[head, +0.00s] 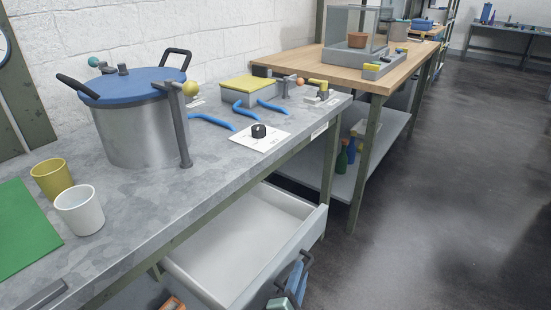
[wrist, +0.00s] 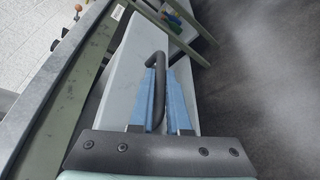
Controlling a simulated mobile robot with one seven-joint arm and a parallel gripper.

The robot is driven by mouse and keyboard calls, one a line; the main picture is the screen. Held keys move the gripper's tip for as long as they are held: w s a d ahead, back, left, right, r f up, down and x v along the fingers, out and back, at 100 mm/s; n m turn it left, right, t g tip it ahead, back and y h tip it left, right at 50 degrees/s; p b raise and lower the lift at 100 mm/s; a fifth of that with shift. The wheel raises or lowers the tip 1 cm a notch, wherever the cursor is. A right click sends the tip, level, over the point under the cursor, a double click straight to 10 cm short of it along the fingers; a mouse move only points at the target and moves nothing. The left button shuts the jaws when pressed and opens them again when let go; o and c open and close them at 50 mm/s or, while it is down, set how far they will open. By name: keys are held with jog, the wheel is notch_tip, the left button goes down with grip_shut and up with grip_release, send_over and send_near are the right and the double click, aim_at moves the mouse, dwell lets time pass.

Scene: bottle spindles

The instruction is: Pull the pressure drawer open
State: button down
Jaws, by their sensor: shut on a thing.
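The pressure drawer (head: 235,245) is a pale grey-white drawer under the grey worktop. In the head view it stands well out from the bench, and the part of its inside that shows is empty. Its dark bar handle (head: 308,257) is on the front, and it also shows in the wrist view (wrist: 157,58). My gripper (head: 296,273) is at the drawer front with its blue fingers shut on the handle. In the wrist view the fingers (wrist: 163,75) lie on either side of the dark bar.
On the worktop (head: 190,205) are a blue-lidded pot (head: 140,125), a yellow cup (head: 52,178), a white cup (head: 79,209), a green mat (head: 22,225) and blue wrench-like pieces. A wooden-topped table (head: 400,70) stands beyond. The floor (head: 430,210) to the right is clear.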

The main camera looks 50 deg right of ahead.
jog(key=shift+s+p, duration=0.35)
jog(key=shift+s, duration=1.1)
jog(key=c, duration=1.2)
grip_release()
jog(key=shift+o, duration=0.2)
jog(key=p+v, duration=0.2)
jog(key=v, duration=1.1)
jog(key=shift+s, duration=0.1)
